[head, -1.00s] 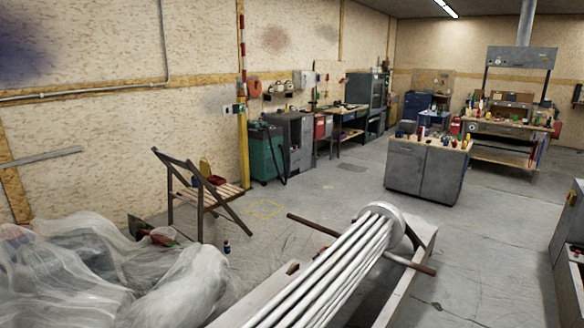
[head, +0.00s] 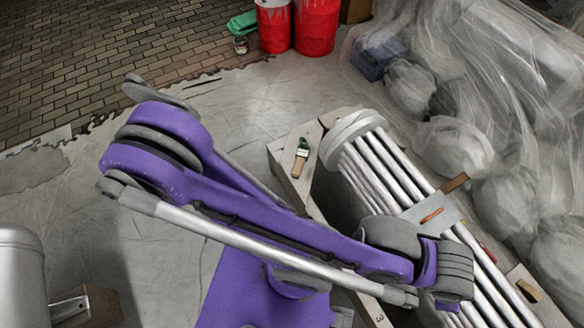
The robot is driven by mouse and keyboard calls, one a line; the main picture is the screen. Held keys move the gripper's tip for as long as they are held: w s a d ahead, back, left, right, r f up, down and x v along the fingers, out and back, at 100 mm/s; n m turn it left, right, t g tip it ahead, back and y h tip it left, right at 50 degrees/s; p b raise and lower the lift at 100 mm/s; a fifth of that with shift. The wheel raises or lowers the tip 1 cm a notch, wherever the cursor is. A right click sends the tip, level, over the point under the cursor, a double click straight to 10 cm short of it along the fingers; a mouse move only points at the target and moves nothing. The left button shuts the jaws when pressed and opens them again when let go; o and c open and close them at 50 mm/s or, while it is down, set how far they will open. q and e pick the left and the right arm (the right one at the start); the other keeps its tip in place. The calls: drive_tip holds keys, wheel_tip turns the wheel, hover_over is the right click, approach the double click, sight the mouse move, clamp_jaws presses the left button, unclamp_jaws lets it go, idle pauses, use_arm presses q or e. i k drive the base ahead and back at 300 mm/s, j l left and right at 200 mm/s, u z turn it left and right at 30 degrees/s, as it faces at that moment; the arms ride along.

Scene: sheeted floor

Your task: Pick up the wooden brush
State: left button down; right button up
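The wooden brush (head: 300,160) lies on the pale wooden plank of the bench (head: 318,207), left of the round end of a white fluted column. Its handle is light wood and points down in the picture; its head end is dark green. Nothing touches it from above. A purple arm of mine crosses the lower middle of the view, below the brush and apart from it in the picture. I can make out no gripper fingers on it. Neither gripper shows.
The white fluted column (head: 375,165) rests along the bench, with a flat orange-handled tool (head: 432,215) on it. Plastic sheeting (head: 470,90) covers lumps at the right. Red buckets (head: 315,28) stand at the back. The sheeted floor left of the bench is largely clear.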

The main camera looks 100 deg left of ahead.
sight(297, 167)
drive_tip(key=u, duration=0.5)
drive_tip(key=l+u, duration=0.1)
drive_tip(key=u, duration=0.85)
drive_tip(key=k+u, duration=0.1)
drive_tip(key=u, duration=1.4)
drive_tip(key=k+u, duration=0.1)
drive_tip(key=u, duration=0.4)
drive_tip(key=z, duration=1.65)
drive_tip(key=u, duration=1.65)
drive_tip(key=i+j, duration=0.2)
drive_tip(key=i+j+u, duration=0.15)
drive_tip(key=j, duration=0.25)
